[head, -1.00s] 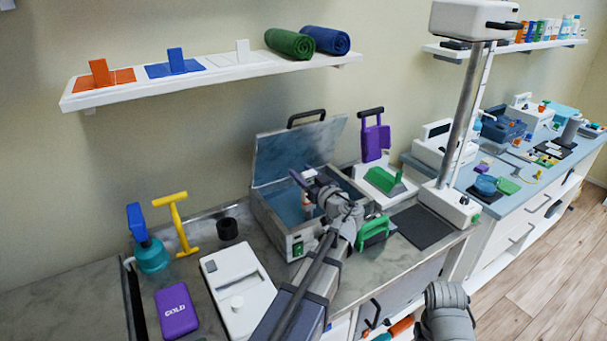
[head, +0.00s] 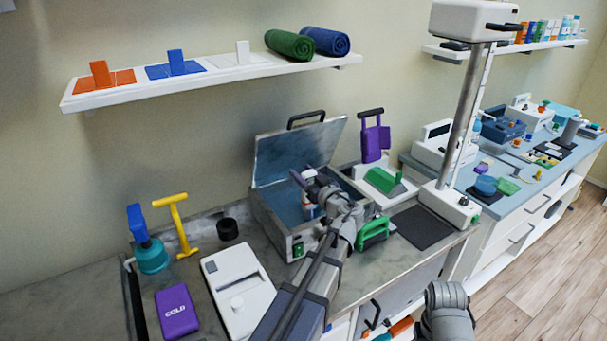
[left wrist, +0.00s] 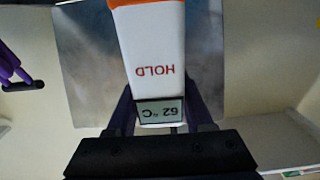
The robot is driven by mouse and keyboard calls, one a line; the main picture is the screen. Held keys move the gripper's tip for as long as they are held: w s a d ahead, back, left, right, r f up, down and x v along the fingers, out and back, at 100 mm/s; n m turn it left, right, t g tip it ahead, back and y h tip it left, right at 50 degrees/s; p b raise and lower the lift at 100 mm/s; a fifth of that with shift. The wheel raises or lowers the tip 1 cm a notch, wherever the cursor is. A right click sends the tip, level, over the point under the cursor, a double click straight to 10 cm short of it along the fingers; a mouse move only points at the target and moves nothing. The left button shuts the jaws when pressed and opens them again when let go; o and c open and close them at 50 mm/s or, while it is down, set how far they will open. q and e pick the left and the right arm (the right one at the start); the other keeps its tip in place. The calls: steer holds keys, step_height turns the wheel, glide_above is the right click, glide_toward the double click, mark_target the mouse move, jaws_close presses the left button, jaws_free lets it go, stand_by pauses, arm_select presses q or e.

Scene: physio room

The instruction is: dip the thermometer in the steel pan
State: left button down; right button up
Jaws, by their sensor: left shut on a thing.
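The steel pan (head: 270,226) is an open metal box on the counter, its lid raised behind it and a blue interior showing. My left gripper (head: 309,178) is over the pan's opening, shut on the thermometer (head: 310,211). In the left wrist view the thermometer (left wrist: 152,45) is a white body with an orange end, marked HOLD, between the dark fingers. Its small display reads 62 °C. The thermometer's lower end is hidden, so I cannot tell whether it touches anything inside the pan. My right gripper is not visible.
A white device (head: 238,290), a purple cold pack (head: 177,310) and a teal bottle (head: 152,257) stand left of the pan. A green-handled item (head: 373,232) and a lamp-like stand's post (head: 463,110) are to its right. A dark mat (head: 424,226) lies clear.

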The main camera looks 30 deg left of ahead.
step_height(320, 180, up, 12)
steer(key=p, duration=1.1)
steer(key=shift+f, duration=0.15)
stand_by(1.9)
